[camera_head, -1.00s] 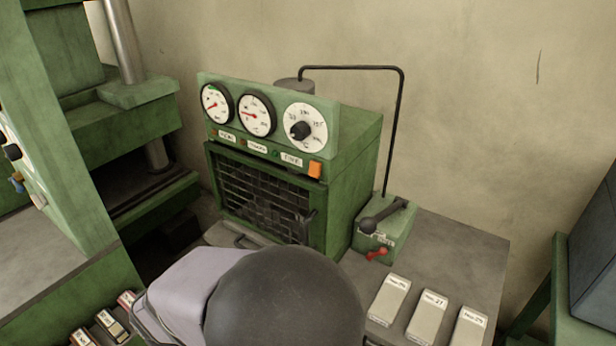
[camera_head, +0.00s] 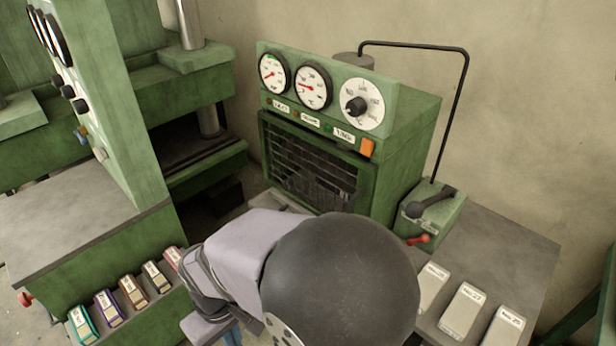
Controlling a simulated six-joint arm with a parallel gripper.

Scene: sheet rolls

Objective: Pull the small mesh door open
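The small mesh door (camera_head: 308,176) is a dark grid in a green frame on the front of the green control box. It looks shut, flat against the box front. A dark handle shows at its right side (camera_head: 343,198). The box carries two round gauges, a larger dial (camera_head: 360,105) and an orange switch above the door. My arm, a pale link with a dark round joint, stands in front of the box and covers the area below the door. My gripper is not clearly visible; it is hidden behind or below my arm.
A small green lever box (camera_head: 430,212) with a black lever and red handle stands right of the control box. White labelled blocks (camera_head: 464,310) lie on the grey bench at front right. Several coloured blocks (camera_head: 132,290) sit at lower left. A green press (camera_head: 200,130) stands at left.

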